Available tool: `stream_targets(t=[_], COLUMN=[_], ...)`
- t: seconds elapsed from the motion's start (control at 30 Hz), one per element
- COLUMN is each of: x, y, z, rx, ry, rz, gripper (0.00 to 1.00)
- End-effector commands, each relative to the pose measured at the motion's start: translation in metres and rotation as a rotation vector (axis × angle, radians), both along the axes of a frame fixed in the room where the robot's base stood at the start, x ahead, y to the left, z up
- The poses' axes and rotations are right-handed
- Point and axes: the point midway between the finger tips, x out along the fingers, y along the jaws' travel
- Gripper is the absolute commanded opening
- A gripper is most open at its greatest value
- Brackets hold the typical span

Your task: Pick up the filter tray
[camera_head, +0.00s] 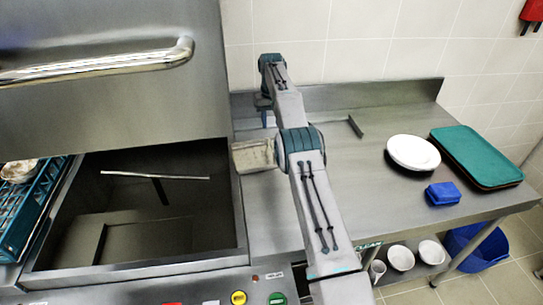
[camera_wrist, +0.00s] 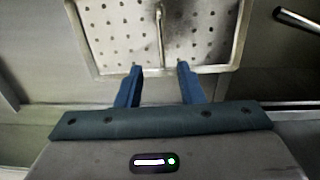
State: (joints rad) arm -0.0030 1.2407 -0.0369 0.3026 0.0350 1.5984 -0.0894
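The filter tray (camera_wrist: 115,35) is a perforated metal tray with a raised rim and a thin upright handle in its middle, at the top of the wrist view. Its right part is darkened. A pale metal piece beside my arm in the head view looks like the same tray (camera_head: 253,156), partly hidden by the arm. My gripper (camera_wrist: 158,67) is open, with two blue fingers apart and nothing between them. The fingertips are at the tray's near rim, with the handle ahead between them. I cannot tell whether they touch the rim. In the head view my gripper is mostly hidden.
An open dishwasher basin (camera_head: 140,262) lies left of my arm, under a raised steel hood (camera_head: 110,110). A blue rack (camera_head: 12,225) stands at far left. The right counter (camera_head: 350,185) holds white plates (camera_head: 413,152), a green tray (camera_head: 475,155) and a blue item (camera_head: 443,193).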

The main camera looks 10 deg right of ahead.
Motion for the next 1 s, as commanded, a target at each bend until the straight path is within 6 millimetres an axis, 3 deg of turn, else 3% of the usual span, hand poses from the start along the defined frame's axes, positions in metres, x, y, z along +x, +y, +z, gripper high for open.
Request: stream_targets(t=[0.03, 0.3, 0.67, 1.0], x=[-0.001, -0.001, -0.003, -0.006], y=[0.000, 0.000, 0.001, 0.002], z=[-0.014, -0.052, -0.078, -0.119], rx=[0.000, 0.000, 0.000, 0.000], ry=[0.002, 0.004, 0.003, 0.001], rz=[0.000, 0.000, 0.000, 0.000], gripper=[0.34, 0.34, 0.34, 0.34])
